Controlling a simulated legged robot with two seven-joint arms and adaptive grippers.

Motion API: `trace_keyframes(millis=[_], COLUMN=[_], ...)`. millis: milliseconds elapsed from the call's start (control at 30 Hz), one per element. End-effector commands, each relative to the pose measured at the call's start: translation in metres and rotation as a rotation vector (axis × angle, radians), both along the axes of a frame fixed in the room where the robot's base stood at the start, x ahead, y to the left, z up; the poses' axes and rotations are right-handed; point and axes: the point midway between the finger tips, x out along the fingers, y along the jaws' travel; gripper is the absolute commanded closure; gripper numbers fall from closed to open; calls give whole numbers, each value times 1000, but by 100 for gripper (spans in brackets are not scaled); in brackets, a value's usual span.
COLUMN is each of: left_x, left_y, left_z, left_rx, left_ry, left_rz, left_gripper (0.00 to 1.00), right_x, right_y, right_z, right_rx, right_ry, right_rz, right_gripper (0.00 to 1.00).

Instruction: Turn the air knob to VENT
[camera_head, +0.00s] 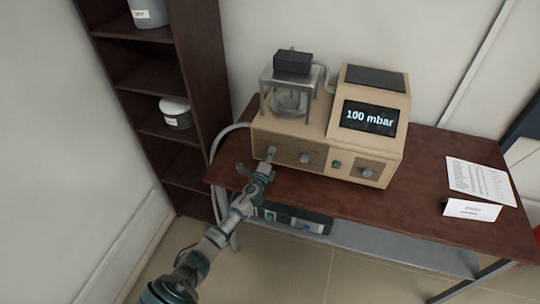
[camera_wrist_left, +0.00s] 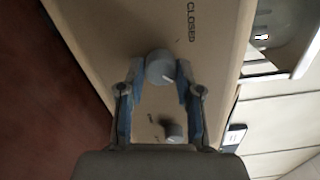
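The beige vacuum unit (camera_head: 318,150) stands on the table, and its screen (camera_head: 369,118) reads "100 mbar". A grey knob (camera_head: 271,152) sits at the left of its front panel, with a second knob (camera_head: 305,158) to its right. My left gripper (camera_head: 268,166) is at the left knob. In the left wrist view my gripper's fingers (camera_wrist_left: 160,77) are apart on either side of a round grey knob (camera_wrist_left: 160,67), with what look like narrow gaps. "CLOSED" is printed near that knob. Another knob (camera_wrist_left: 173,132) shows between the fingers, lower down. No "VENT" label is legible.
A green button (camera_head: 336,164) and a third knob (camera_head: 367,173) are at the panel's right. A glass vessel under a metal frame (camera_head: 290,80) is on top. A dark shelf (camera_head: 165,90) stands left. Papers (camera_head: 480,181) and a folded card (camera_head: 471,210) lie at the table's right.

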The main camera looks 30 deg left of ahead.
Motion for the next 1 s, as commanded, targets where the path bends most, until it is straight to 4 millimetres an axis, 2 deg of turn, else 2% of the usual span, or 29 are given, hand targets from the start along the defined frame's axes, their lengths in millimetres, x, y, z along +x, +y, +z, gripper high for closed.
trace_keyframes(millis=[33,67,100,467,567,900,1000], left_x=[-1,-1,-1,-7,-20,-91,-105], left_y=[-2,-2,-1,-1,-4,-22,-25], left_z=[-7,-6,-6,-3,-3,-5,-6], left_rx=[-2,-1,-2,-1,0,-2,-3], left_ry=[11,10,8,3,4,7,7], left_rz=[-2,-2,-1,-1,-1,-1,-1], left_gripper=[53,45,42,42,42,42,42], right_x=[0,0,0,0,0,0,0], right_y=[0,0,0,-3,-3,-2,-1], right_z=[0,0,0,0,0,0,0], right_rx=[0,0,0,-4,-3,-2,-2], right_ry=[0,0,0,-1,-1,0,0], right_rz=[0,0,0,1,1,0,0], right_gripper=[60,60,60,60,60,60,60])
